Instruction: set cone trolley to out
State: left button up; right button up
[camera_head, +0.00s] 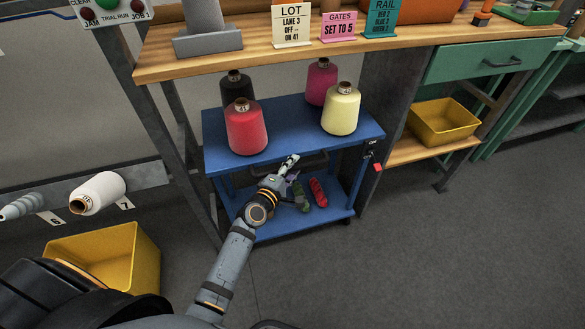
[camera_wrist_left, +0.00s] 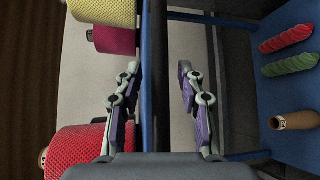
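The blue cone trolley (camera_head: 278,125) stands under the wooden bench, with a red cone (camera_head: 246,128), a cream cone (camera_head: 341,110), a magenta cone (camera_head: 321,82) and a black cone (camera_head: 236,88) on its top shelf. A dark handle (camera_head: 313,166) shows at its front, partly hidden by my left gripper (camera_head: 288,166). My right gripper is not in view.
Red (camera_head: 318,192) and green (camera_head: 300,196) hanks lie on the lower shelf; a brown tube (camera_wrist_left: 293,120) is beside them. A red switch (camera_head: 377,167) is on the bench's panel at right. A yellow bin (camera_head: 128,258) stands at left. The floor in front is clear.

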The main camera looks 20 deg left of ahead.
pick_arm(q)
jog(key=shift+c, duration=0.2)
grip_shut()
jog(key=shift+s+f, duration=0.1)
